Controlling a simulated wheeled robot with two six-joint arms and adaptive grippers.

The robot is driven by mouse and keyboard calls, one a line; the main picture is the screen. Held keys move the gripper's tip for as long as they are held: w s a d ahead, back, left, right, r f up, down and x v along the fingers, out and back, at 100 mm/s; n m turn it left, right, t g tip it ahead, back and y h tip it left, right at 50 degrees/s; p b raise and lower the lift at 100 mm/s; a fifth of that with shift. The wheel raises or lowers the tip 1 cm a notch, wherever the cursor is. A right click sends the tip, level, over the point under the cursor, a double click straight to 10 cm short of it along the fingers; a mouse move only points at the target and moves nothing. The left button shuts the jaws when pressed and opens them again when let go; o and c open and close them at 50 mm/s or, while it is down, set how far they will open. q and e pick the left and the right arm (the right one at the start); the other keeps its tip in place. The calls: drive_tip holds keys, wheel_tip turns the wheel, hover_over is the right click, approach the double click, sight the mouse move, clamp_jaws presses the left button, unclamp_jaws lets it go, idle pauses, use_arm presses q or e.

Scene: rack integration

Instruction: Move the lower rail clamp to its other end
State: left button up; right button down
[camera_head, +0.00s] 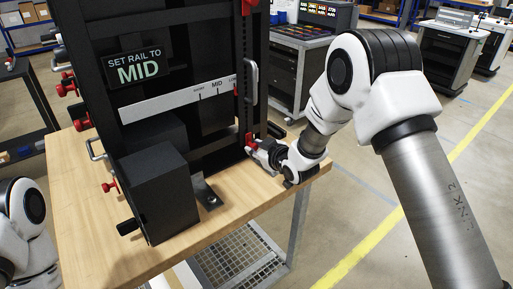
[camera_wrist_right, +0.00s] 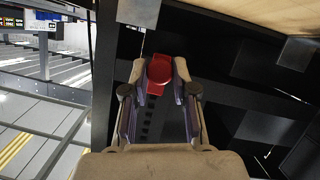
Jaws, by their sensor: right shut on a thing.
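The lower rail clamp (camera_head: 249,139) is a small red block low on the right post of the black rack (camera_head: 192,148). In the right wrist view the red clamp (camera_wrist_right: 160,72) sits between the two fingertips. My right gripper (camera_head: 256,145) reaches in from the right, just above the table, and is shut on it. The slotted black rail (camera_wrist_right: 148,122) runs below the clamp in the wrist view. A white scale strip (camera_head: 175,101) on the rack shows a MID mark. A sign (camera_head: 137,67) reads "SET RAIL TO MID". My left gripper is out of view; only part of its arm shows at lower left.
The rack stands on a wooden table (camera_head: 80,205). A black box (camera_head: 160,195) sits at its front, and a metal bracket (camera_head: 206,192) lies near the gripper. A grey handle (camera_head: 251,82) and another red part (camera_head: 247,6) are higher on the post.

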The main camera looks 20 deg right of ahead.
drive_tip(key=shift+s+f, duration=0.1)
drive_tip(key=shift+f, duration=0.15)
drive_tip(key=c, duration=1)
unclamp_jaws()
drive_tip(key=shift+o, duration=0.4)
drive_tip(key=v, duration=1.1)
drive_tip(key=shift+s+r, duration=0.25)
drive_tip(key=shift+s, duration=0.05)
drive_tip(key=shift+d, duration=0.1)
drive_tip(key=s+f+g, duration=0.1)
drive_tip(key=f, duration=0.2)
drive_tip(key=s+f+m+g, duration=0.1)
drive_tip(key=s+f, duration=0.1)
drive_tip(key=f, duration=0.1)
drive_tip(key=s+f+h, duration=0.1)
drive_tip(key=f, duration=0.2)
drive_tip(key=shift+s+f+g, duration=0.25)
drive_tip(key=shift+f+g, duration=0.05)
drive_tip(key=shift+g, duration=0.1)
drive_tip(key=s+f+m+g+h, duration=0.1)
drive_tip(key=s+f+g, duration=0.4)
drive_tip(key=s+f, duration=0.6)
drive_tip(key=s+d+f+m+g+h, duration=0.1)
drive_tip(key=s+f+m+g, duration=0.3)
drive_tip(key=s+f, duration=0.7)
drive_tip(key=s+g, duration=0.1)
drive_tip(key=s, duration=0.6)
drive_tip(key=shift+s+d+g, duration=0.3)
drive_tip(key=shift+d, duration=0.05)
